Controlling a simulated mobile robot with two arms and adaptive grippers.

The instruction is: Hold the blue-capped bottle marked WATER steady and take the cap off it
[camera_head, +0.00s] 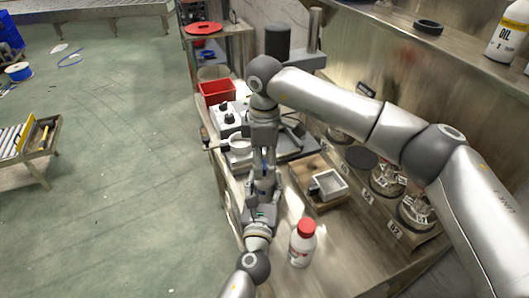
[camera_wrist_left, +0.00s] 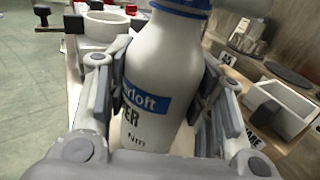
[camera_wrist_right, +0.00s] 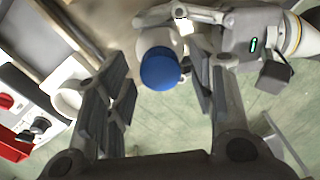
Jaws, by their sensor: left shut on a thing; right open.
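The white bottle (camera_wrist_left: 150,85) with a blue label stands between the fingers of my left gripper (camera_wrist_left: 155,95), which is shut on its body. The blue cap (camera_wrist_left: 185,5) is on top of the bottle, at the upper edge of the left wrist view. In the right wrist view the blue cap (camera_wrist_right: 160,70) lies between the spread fingers of my right gripper (camera_wrist_right: 158,80), with a gap on each side. In the head view my right gripper (camera_head: 264,148) is above my left gripper (camera_head: 263,195), and the bottle is mostly hidden.
A red-capped white bottle (camera_head: 302,246) stands on the bench close to my left gripper.

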